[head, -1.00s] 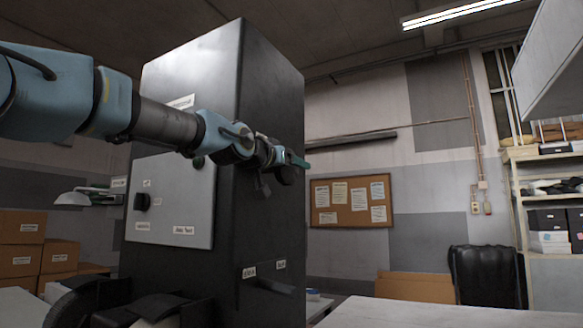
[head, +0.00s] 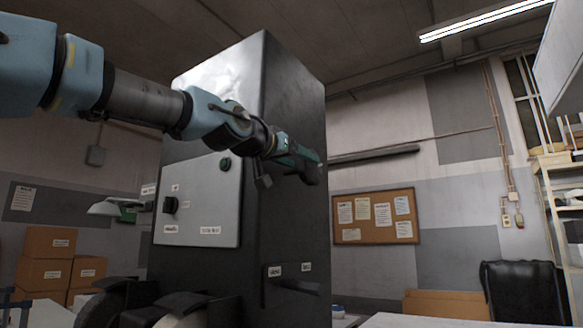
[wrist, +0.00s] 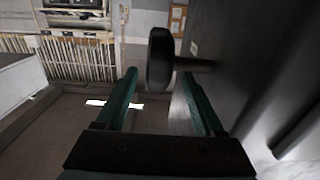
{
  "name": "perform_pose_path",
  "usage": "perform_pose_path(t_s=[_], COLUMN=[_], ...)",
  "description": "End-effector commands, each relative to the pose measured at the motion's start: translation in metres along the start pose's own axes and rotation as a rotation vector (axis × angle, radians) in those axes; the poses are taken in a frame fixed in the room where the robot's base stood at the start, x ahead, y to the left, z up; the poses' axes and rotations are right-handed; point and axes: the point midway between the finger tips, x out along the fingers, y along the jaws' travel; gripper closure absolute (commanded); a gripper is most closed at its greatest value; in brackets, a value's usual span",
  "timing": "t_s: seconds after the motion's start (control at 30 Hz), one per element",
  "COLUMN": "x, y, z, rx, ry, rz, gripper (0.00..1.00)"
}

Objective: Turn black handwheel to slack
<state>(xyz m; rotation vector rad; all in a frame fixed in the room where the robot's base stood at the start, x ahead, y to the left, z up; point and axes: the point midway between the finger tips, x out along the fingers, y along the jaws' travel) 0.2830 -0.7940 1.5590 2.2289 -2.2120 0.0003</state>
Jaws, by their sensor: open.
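The black handwheel (wrist: 160,60) shows in the wrist view as a dark thick disc, seen nearly edge-on. Its short shaft runs right to the dark side of the cabinet. My gripper (wrist: 158,78) is open, its two teal fingers on either side of the disc in the picture; I see no clear contact. In the head view my gripper (head: 300,158) is at the right side face of the tall black cabinet (head: 295,100). A dark rounded shape (head: 313,174) by its tip may be the handwheel, partly hidden by the gripper.
A black lever (head: 292,285) with two small labels sits lower on the side face. A pale table (head: 420,320) lies at front right.

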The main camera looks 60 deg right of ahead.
Motion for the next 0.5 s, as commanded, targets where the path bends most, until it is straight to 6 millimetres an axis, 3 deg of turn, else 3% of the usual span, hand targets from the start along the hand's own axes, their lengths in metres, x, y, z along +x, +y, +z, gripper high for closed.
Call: perform_pose_path(t_s=[0.2,0.5], x=[-0.019,-0.029], y=[-0.002,0.000], z=[0.003,0.001], rx=[0.000,0.000], ry=[0.001,-0.001], rz=[-0.003,0.000], gripper=[0.30,0.30])
